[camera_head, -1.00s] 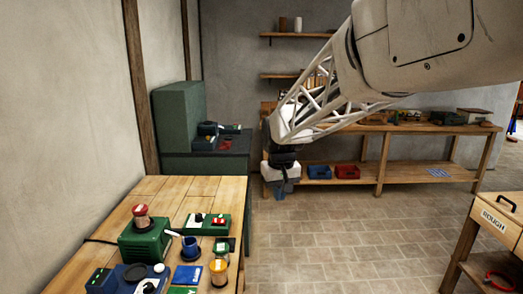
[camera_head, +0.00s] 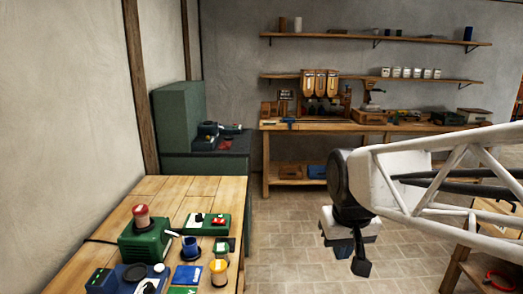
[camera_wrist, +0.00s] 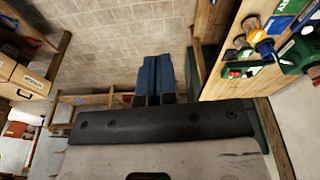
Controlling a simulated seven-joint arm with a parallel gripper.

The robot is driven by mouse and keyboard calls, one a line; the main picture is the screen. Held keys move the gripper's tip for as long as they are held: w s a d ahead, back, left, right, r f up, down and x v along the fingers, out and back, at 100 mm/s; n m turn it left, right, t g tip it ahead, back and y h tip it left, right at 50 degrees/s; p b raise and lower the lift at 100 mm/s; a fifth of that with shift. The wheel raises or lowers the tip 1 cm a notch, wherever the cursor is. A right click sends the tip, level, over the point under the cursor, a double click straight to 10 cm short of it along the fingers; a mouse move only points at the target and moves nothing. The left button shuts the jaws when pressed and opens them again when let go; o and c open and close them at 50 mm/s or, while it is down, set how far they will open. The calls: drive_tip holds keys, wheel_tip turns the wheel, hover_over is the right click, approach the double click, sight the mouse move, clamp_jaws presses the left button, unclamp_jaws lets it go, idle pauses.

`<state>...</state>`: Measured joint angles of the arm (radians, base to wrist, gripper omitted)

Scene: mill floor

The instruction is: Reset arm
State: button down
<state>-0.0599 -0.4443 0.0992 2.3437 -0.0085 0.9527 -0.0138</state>
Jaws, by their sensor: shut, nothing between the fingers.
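My gripper (camera_head: 352,262) hangs over the open floor in the head view, right of the near wooden table and apart from everything. Its dark fingers are together and hold nothing. In the wrist view the blue-grey fingers (camera_wrist: 156,80) show side by side at the middle, with tiled floor beyond them. My white lattice arm reaches in from the right edge of the head view.
A workbench (camera_head: 270,126) stands at the back. Tiled floor lies between.

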drive_tip(key=s+d+f, duration=0.1)
drive_tip(key=s, duration=0.4)
drive_tip(key=s+d+f+m, duration=0.1)
drive_tip(key=s+f, duration=0.1)
drive_tip(key=s, duration=0.4)
drive_tip(key=shift+d+f, duration=0.3)
drive_tip(key=shift+d, duration=0.05)
